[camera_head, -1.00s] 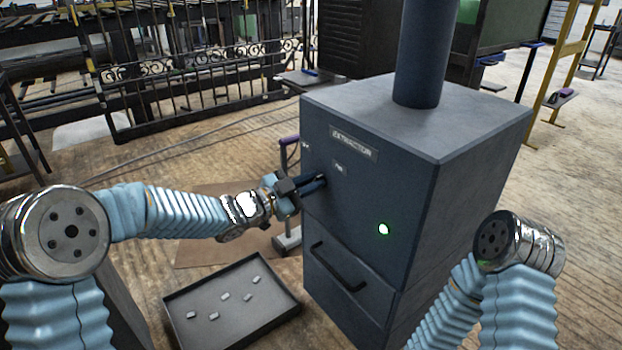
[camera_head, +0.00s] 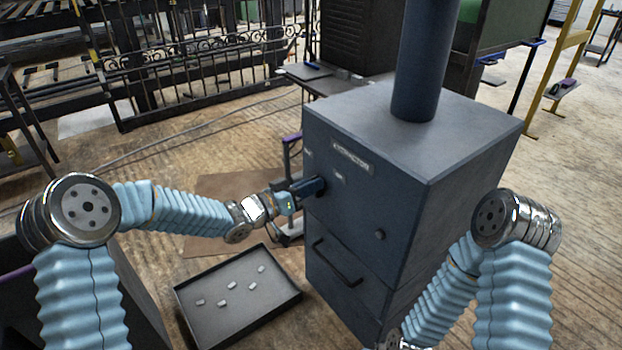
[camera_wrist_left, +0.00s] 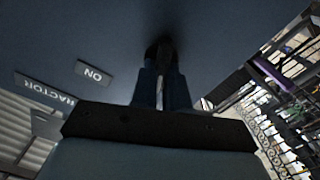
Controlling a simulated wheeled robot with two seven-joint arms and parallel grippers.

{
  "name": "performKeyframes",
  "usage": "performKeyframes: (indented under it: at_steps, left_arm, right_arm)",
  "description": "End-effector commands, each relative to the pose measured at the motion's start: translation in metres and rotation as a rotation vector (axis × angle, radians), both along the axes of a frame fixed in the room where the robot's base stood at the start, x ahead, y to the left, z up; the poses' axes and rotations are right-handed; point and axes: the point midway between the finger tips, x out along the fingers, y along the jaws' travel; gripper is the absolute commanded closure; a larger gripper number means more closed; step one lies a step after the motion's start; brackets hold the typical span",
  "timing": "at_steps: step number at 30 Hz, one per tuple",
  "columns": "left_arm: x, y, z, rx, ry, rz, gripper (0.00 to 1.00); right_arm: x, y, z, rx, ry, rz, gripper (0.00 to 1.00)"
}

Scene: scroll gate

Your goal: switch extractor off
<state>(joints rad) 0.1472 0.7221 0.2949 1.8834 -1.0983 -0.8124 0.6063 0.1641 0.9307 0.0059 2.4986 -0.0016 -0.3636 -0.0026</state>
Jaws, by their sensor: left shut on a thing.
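The extractor (camera_head: 348,215) is a dark blue-grey box with a thick pipe on top and a nameplate (camera_head: 351,157) on its front. My left gripper (camera_head: 318,186) is at the upper left of that front, shut on a dark switch knob (camera_wrist_left: 159,48). The fingers hide most of the knob. In the left wrist view an "ON" label (camera_wrist_left: 93,73) shows beside it. The round lamp (camera_head: 379,235) lower on the front is dark. My right gripper is out of sight; only my right arm shows at the lower right.
A drawer with a bar handle (camera_head: 338,262) is below the switch. A black tray (camera_head: 187,318) with several small light pieces lies on the floor at the front. A small stand (camera_head: 291,150) with a purple top is behind my left gripper.

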Motion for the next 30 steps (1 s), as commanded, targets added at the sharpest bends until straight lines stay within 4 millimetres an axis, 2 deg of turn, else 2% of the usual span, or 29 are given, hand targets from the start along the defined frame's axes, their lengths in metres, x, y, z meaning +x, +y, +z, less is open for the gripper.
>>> performKeyframes:
  at_steps: [3,12,30]
  left_arm:
    - [0.001,0.001,0.001,-0.050,0.075,0.001,1.00]
    - [0.001,0.002,-0.002,-0.140,0.199,0.001,1.00]
    - [0.002,0.002,-0.004,-0.174,0.246,0.001,1.00]
  right_arm:
    - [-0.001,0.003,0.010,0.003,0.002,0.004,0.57]
    - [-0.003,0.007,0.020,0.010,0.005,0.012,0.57]
    - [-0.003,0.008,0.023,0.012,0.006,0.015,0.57]
